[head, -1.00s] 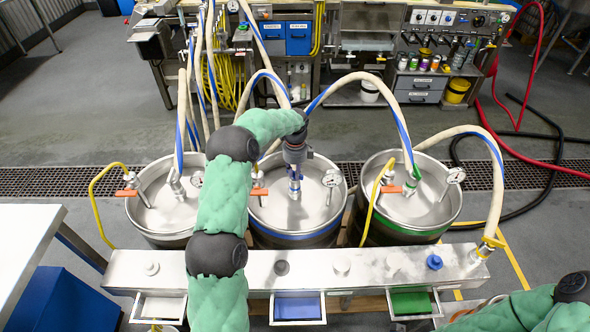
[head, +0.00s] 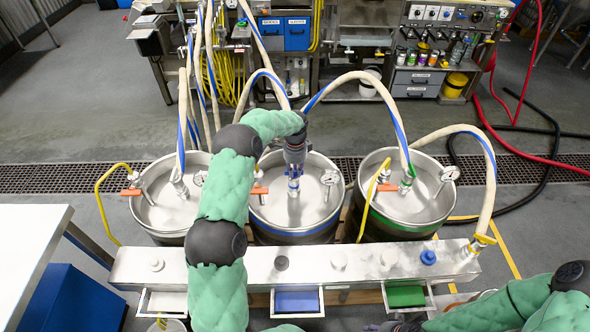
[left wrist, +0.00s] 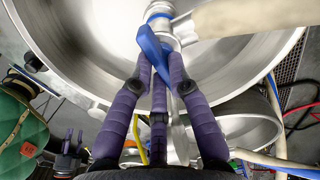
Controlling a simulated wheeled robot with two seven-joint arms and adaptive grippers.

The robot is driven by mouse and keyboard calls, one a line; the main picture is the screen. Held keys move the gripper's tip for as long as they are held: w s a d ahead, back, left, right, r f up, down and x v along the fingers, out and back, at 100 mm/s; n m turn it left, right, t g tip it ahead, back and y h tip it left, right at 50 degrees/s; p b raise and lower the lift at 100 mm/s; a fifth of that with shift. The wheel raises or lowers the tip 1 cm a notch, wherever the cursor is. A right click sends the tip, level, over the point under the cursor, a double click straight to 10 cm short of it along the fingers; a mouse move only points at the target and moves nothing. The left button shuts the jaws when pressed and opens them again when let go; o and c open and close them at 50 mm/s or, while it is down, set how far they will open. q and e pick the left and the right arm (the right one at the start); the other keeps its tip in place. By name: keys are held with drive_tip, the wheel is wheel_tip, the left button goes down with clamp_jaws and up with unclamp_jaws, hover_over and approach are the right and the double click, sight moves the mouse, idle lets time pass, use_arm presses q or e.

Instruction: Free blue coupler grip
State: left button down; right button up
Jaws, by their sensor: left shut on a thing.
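The blue coupler (head: 294,185) stands upright on the lid of the middle drum (head: 320,200), which has a blue band. My left gripper (head: 294,160) reaches down over it from above. In the left wrist view, the purple fingers of my left gripper (left wrist: 158,85) are closed around the lower end of the blue grip (left wrist: 152,45), whose upper end meets a metal fitting. The fingers hide part of the grip. My right arm comes in at the lower right of the head view; its gripper is mostly cut off at the bottom edge, its fingers unclear.
A drum with a green band (head: 415,208) stands to the right and another drum (head: 170,212) to the left. Cream hoses (head: 350,80) arch over them. A steel rail (head: 350,262) with colored trays runs in front. A white table (head: 30,240) is at left.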

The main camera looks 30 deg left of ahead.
sight(295, 171)
idle(0.4)
use_arm(q)
drive_tip(key=c, duration=1.2)
unclamp_jaws()
wheel_tip(295, 171, up, 12)
